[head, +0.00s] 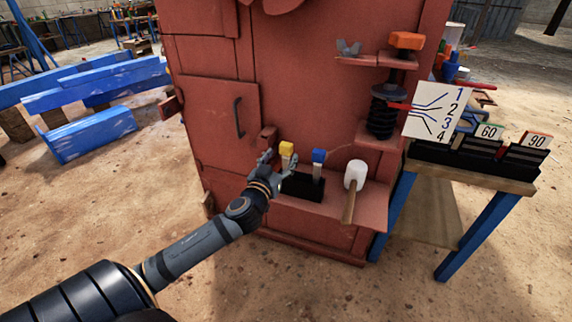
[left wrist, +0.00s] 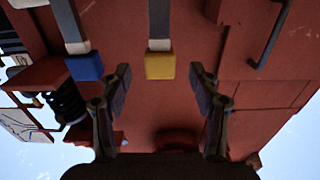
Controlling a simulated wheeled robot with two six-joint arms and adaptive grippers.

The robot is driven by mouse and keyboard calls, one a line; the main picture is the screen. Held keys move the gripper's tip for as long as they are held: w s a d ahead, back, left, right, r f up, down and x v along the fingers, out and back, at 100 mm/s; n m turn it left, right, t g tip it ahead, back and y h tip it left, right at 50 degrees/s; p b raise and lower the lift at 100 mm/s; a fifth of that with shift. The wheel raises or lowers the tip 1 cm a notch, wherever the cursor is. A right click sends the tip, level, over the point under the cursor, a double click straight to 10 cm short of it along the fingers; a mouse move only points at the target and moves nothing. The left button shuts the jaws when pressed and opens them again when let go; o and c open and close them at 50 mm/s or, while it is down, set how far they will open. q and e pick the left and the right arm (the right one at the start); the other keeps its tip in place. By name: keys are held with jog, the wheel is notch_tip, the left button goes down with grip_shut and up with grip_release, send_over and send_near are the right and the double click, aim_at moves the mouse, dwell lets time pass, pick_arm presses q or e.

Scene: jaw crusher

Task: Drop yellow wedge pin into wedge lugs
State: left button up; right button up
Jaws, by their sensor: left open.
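The yellow wedge pin (head: 287,150) has a yellow head on a pale metal shank. It stands upright in a black holder (head: 301,187) on the red crusher's ledge. In the left wrist view the yellow head (left wrist: 160,66) lies between my fingertips, a little beyond them. My left gripper (head: 269,160) is open beside the pin, with no clear contact. A blue-headed pin (head: 318,157) stands to the right in the same holder; its head (left wrist: 85,67) also shows in the left wrist view. I cannot clearly make out the wedge lugs. My right gripper is not in view.
A white-headed mallet (head: 355,176) leans at the ledge's right end. Above it are a black spring (head: 381,112) and a shelf with an orange block (head: 406,41). A side table (head: 473,176) with numbered racks stands right. Sandy ground is open in front.

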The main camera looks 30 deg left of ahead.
aim_at(285, 152)
pick_arm(q)
jog(key=b+x, duration=0.1)
jog(key=x, duration=0.4)
jog(key=shift+f, duration=0.15)
jog(key=shift+c, duration=0.5)
grip_shut()
